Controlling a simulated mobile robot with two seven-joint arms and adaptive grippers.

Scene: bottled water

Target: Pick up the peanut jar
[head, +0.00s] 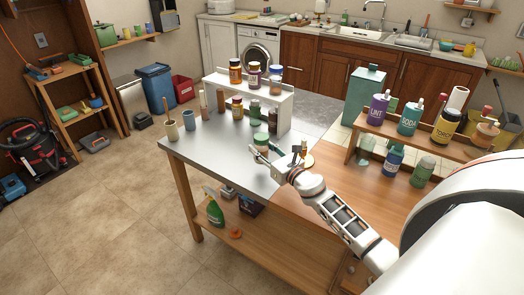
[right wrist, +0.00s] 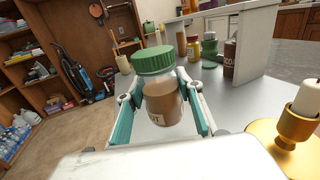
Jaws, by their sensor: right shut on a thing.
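The peanut jar (right wrist: 160,98) is clear with brown contents, a green screw lid and a partly visible label. It stands upright between the fingers of my right gripper (right wrist: 163,108) in the right wrist view. The teal finger pads press on it from both sides. In the head view the jar's green lid (head: 260,138) shows above the metal tabletop (head: 208,150), and my right gripper (head: 268,154) reaches it from the right. I cannot tell whether the jar's base touches the table. My left gripper is not in view.
A white riser (head: 247,92) behind the jar carries several jars, with more beneath it. A brass candle holder (right wrist: 292,130) stands close to the right of the gripper.

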